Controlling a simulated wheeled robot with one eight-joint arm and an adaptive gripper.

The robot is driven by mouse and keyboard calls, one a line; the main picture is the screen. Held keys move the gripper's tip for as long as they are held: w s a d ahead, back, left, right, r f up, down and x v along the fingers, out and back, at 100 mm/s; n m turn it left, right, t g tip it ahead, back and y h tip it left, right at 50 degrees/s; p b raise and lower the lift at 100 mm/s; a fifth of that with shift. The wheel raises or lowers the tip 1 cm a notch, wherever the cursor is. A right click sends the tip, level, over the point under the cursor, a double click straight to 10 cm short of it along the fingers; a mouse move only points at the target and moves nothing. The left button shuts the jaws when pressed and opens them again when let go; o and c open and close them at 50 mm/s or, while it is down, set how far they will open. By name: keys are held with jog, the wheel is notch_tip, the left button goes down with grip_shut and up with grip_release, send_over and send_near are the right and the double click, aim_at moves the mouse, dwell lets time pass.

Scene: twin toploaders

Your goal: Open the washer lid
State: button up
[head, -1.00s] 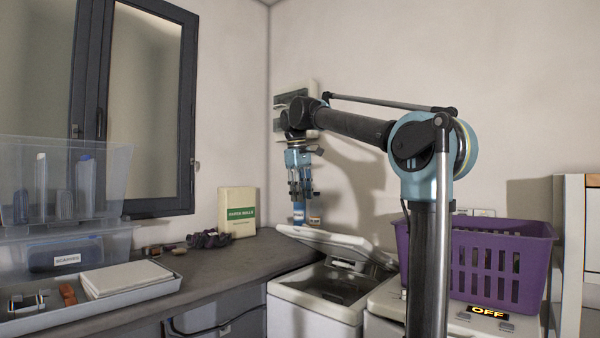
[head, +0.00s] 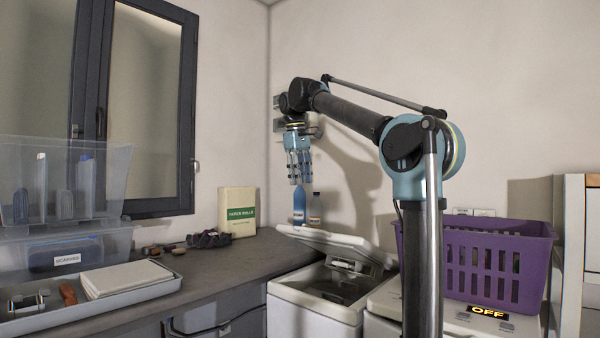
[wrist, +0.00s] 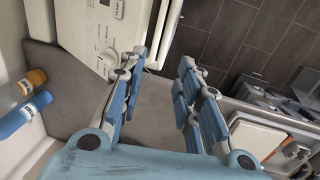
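Two white top-loading machines stand side by side in the head view. The left machine (head: 312,302) has its lid (head: 338,244) raised and tilted, with its dark opening showing below. The right machine (head: 385,302) has a lit "OFF" sign and a purple basket on it; its lid is largely hidden. I cannot tell which one is the washer. My gripper (head: 299,183) hangs fingers down above and behind the raised lid, apart from it. In the wrist view my gripper (wrist: 162,65) is open, with nothing between its fingers.
A blue bottle (head: 299,208) and a smaller bottle (head: 315,210) stand just below my gripper. The purple basket (head: 498,265) stands on the right machine. The counter (head: 190,275) holds a green-labelled box (head: 237,212), a tray (head: 100,302) and clear bins (head: 65,245).

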jog(key=shift+s+a+r, duration=0.1)
jog(key=shift+r, duration=1.2)
